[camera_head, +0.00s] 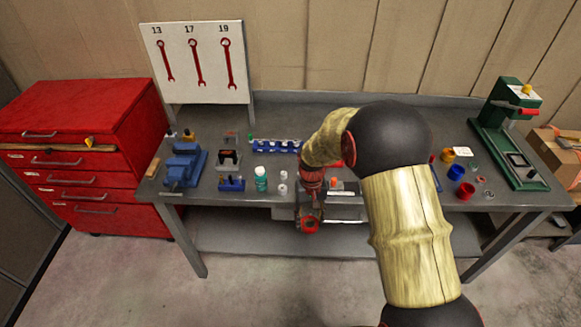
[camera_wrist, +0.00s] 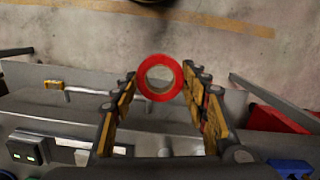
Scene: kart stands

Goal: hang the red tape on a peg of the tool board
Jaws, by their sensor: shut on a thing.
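The red tape (camera_wrist: 160,95) is a red ring with a light inner core, held between the tips of my gripper (camera_wrist: 160,82) in the wrist view, its hole facing the camera. In the head view the tape (camera_head: 303,225) hangs below my gripper (camera_head: 308,208), in front of the workbench's front edge and above the floor. The white tool board (camera_head: 200,85) stands at the back left of the bench. It shows three red wrench shapes under the numbers 13, 17 and 19. Separate pegs cannot be made out. My gripper is well apart from the board, to its lower right.
The grey workbench (camera_head: 230,202) holds a blue vise (camera_head: 183,165), a teal bottle (camera_head: 261,180), a blue rack (camera_head: 275,146) and several small parts. A green press (camera_head: 508,140) stands at the right. A red drawer cabinet (camera_head: 85,150) stands at the left. The floor in front is clear.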

